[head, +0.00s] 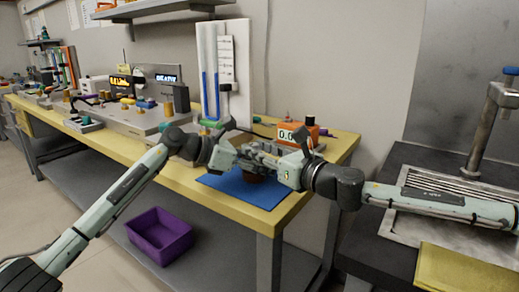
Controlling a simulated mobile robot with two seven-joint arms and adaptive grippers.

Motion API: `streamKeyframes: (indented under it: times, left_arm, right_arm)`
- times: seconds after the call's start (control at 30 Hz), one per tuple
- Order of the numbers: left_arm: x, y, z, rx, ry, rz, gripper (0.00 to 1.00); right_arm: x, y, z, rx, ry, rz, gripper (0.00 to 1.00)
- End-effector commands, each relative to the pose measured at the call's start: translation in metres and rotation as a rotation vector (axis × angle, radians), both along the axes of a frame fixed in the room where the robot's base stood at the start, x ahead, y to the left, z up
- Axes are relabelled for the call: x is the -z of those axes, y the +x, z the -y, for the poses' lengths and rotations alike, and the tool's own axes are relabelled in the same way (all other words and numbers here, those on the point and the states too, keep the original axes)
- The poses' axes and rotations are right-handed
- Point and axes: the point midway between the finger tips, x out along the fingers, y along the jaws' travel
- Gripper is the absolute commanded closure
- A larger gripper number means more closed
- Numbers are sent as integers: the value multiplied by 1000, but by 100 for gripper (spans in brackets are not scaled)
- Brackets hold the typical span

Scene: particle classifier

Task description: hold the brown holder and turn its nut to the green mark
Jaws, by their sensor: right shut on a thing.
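The brown holder (254,178) shows only as a small dark brown part below the gripper fingers, above or on the blue mat (236,187). Its upper part is hidden behind the fingers. My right gripper (256,160) reaches in from the right and is shut on the brown holder. My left gripper (222,150) comes in from the left, with its fingers close to the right gripper's fingers. They overlap in the picture, so I cannot tell how far it is open. The nut and the green mark cannot be made out.
An orange device with a display (288,134) stands just behind the grippers. A white panel with blue tubes (207,60) stands behind on the yellow bench (184,180). A dark machine table (385,235) is at right.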

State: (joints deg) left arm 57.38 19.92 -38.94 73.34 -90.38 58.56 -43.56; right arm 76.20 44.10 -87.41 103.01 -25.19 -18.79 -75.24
Motion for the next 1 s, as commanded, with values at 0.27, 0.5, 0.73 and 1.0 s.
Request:
streamKeyframes:
  times: [0.27, 0.5, 0.73, 1.0]
  left_arm:
    - [-1, 0, 1, 0, -3, 1, 100]
    - [-1, 0, 1, 0, -3, 1, 100]
    - [-1, 0, 0, -1, -2, 1, 100]
    - [0, 1, 0, -2, -2, 1, 100]
  right_arm:
    - [-1, -3, -4, 117, 3, 0, 100]
    - [0, -3, -3, 157, -1, -2, 100]
    - [-1, -3, -3, 161, -2, -1, 100]
    - [-1, -3, -2, 161, -1, 0, 58]
